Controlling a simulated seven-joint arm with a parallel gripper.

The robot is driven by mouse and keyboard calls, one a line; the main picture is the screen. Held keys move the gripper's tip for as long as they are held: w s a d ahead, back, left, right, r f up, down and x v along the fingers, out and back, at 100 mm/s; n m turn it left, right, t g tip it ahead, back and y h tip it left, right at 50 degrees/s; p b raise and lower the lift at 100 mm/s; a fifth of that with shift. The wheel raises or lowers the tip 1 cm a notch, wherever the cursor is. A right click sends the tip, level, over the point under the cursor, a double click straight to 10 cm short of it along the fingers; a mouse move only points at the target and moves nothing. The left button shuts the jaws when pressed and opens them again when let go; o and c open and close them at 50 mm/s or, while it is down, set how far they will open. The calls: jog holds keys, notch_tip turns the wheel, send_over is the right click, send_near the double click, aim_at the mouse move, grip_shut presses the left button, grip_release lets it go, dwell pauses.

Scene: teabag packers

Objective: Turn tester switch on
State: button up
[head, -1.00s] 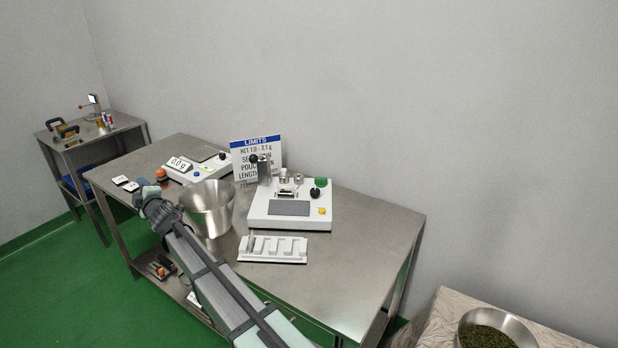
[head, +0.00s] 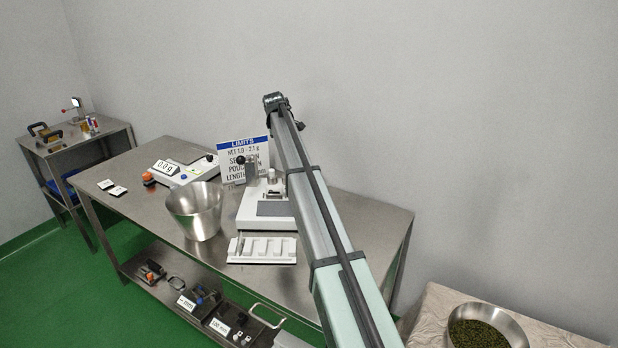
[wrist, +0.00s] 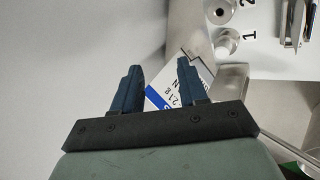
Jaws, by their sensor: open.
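The white bench device (head: 250,207), which I take as the tester, stands on the steel table. It has a grey pad, metal cylinders and an upright lever with a black ball. My arm hides its right side in the head view, and I cannot make out the switch. In the wrist view part of its white top (wrist: 275,50) shows at the upper right, with the numbers 1 and 2. My gripper (wrist: 159,66) is open and empty. Its fingers are apart from the device, with the sign beyond them.
The limits sign (head: 240,150) stands behind the device. A steel bucket (head: 196,212), a scale (head: 180,170) and a white slotted rack (head: 262,250) are left and in front. A bowl of tea leaves (head: 487,328) is at the lower right.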

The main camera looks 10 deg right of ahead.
jog(key=s+d+f+n+g+y, duration=0.25)
jog(key=s+d+g, duration=0.35)
jog(key=d, duration=0.3)
jog(key=f, duration=1.3)
jog(key=shift+w+f, duration=0.15)
jog(key=shift+w, duration=0.05)
grip_shut()
